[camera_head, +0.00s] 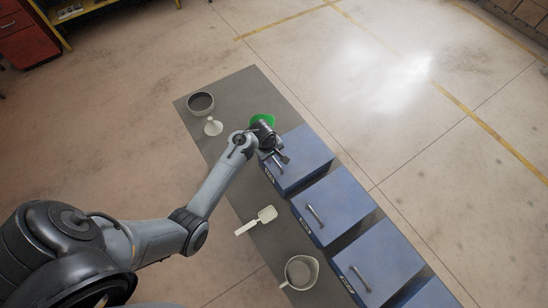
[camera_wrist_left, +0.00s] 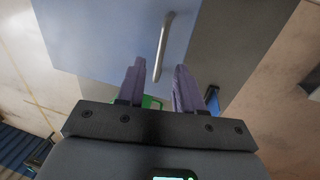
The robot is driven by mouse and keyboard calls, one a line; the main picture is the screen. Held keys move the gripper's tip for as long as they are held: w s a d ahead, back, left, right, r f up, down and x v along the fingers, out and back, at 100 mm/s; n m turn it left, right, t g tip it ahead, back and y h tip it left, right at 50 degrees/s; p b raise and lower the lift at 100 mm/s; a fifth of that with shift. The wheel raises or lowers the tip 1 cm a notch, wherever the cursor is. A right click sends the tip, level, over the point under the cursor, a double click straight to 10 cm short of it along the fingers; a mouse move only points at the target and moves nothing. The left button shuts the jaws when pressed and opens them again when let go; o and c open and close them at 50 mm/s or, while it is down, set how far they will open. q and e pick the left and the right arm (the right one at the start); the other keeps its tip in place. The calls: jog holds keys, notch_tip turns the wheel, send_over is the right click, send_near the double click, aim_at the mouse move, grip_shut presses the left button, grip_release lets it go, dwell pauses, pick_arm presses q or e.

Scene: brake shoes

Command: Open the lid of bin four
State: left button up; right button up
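Several blue bins with closed lids stand in a row along the grey table. Their small labels are too small to read, so I cannot tell which is bin four. My left gripper (camera_head: 281,158) is at the farthest bin (camera_head: 308,150), over its lid handle. In the left wrist view, my left gripper (camera_wrist_left: 160,68) is open, with two purple fingers pointing at the lid (camera_wrist_left: 100,40). The metal bar handle (camera_wrist_left: 164,42) lies just beyond and between the fingertips; contact cannot be told. My right gripper is not in view.
Nearer bins (camera_head: 345,200) (camera_head: 385,258) continue down the row. On the grey table (camera_head: 240,88) are a dark bowl (camera_head: 200,104), a white funnel (camera_head: 213,127), a green object (camera_head: 262,120) partly behind my wrist, a white scoop (camera_head: 264,216) and a jug (camera_head: 299,271).

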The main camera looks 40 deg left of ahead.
pick_arm(q)
jog(key=shift+w+d+f, duration=0.1)
jog(key=shift+w+f, duration=0.05)
jog(key=shift+f, duration=0.5)
jog(key=shift+w+f, duration=0.15)
jog(key=shift+f, duration=0.5)
jog(key=shift+c, duration=0.2)
grip_shut()
dwell(0.4)
